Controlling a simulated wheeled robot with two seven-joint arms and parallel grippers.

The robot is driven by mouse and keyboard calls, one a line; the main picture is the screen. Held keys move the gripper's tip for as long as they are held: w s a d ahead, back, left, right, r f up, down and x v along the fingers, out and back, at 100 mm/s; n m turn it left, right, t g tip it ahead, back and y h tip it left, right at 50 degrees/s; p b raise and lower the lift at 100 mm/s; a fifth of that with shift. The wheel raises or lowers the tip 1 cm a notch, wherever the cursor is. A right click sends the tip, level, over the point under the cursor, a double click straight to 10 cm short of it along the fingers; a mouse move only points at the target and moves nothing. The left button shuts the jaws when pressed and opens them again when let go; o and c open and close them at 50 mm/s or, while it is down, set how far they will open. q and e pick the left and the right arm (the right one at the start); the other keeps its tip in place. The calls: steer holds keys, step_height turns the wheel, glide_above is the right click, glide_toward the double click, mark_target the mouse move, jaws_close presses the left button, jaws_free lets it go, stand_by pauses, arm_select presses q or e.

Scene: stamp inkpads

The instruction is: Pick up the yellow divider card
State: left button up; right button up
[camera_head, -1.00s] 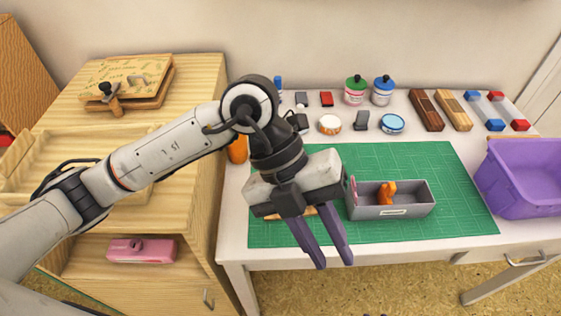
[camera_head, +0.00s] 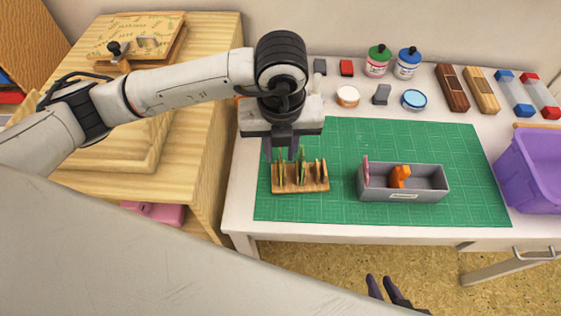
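A small wooden rack (camera_head: 300,187) stands on the green cutting mat and holds several thin upright cards. Their edges look green and yellowish, and I cannot clearly tell which one is the yellow divider card. My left gripper (camera_head: 281,152) points down just above and behind the left part of the rack. Its purple fingers look apart, with nothing visible held between them. The fingertips are partly hidden near the cards. My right gripper (camera_head: 380,282) shows only its dark fingertips at the bottom edge, apart and empty, in front of the table.
A grey bin (camera_head: 430,197) with a pink card and an orange piece stands right of the rack on the green mat (camera_head: 400,140). A purple basket (camera_head: 530,175) is at the right. Ink bottles, stamps and inkpads line the back. The mat's front strip is clear.

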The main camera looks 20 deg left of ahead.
arm_select(q)
steer(key=shift+w+f, duration=0.2)
steer(key=shift+f, duration=0.85)
jaws_close()
